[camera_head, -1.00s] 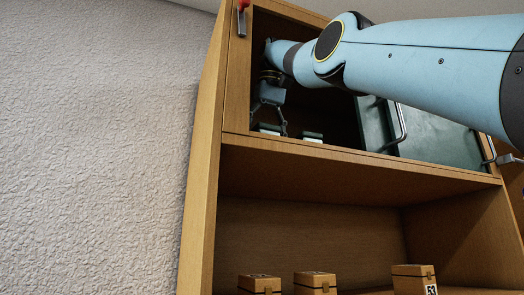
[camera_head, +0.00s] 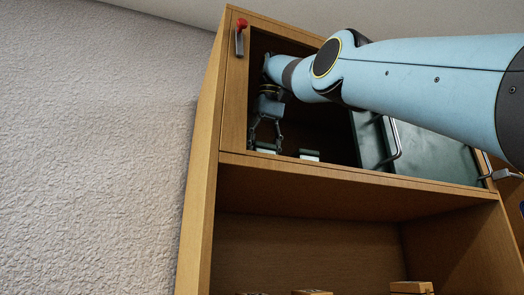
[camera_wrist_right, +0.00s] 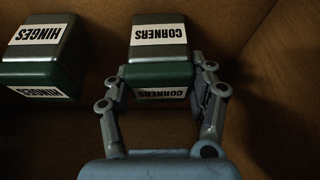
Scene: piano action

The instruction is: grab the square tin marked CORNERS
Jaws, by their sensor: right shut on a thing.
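The square tin marked CORNERS (camera_wrist_right: 158,72) is dark green with white labels on its lid and side. It stands between the two fingers of my right gripper (camera_wrist_right: 160,84) in the right wrist view, with its lettering upside down. The fingers are shut on its sides. In the head view my right gripper (camera_head: 266,136) reaches down into the upper left compartment, and the tin (camera_head: 266,147) shows only as a small pale label between the fingertips. My left gripper is in neither view.
A similar tin marked HINGES (camera_wrist_right: 42,55) stands close beside, apart from the fingers; it also shows in the head view (camera_head: 309,154). A wooden cabinet (camera_head: 207,165) frames the compartment. A green panel with metal handles (camera_head: 432,152) is to the right. Wooden boxes (camera_head: 411,287) stand below.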

